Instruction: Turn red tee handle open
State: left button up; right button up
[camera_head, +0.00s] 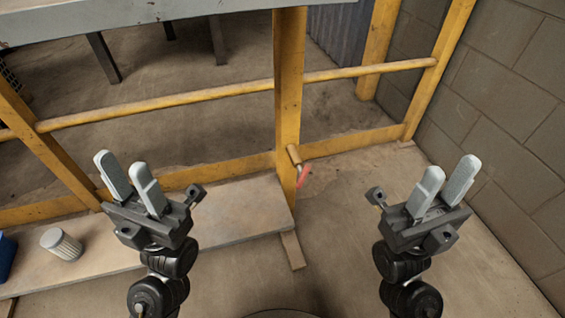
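The red tee handle (303,176) sits at the end of a short brass-coloured stub (294,155) on the yellow post (289,90) in the middle of the view. It slants, with its upper end toward the right. My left gripper (128,180) is to the left of the handle, raised over the low board, with its two grey fingers apart and nothing between them. My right gripper (443,185) is to the right of the handle, fingers apart and empty. Neither gripper touches the handle.
Yellow rails (190,102) run across behind the handle. A low board (235,213) lies on the left with a pale ribbed cylinder (62,244) and a blue object (6,257) at its left. A block wall (510,130) closes the right side. Floor between the grippers is mostly clear.

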aim_at(303, 173)
jog(key=u, duration=0.3)
jog(key=k, duration=0.75)
jog(key=z, duration=1.55)
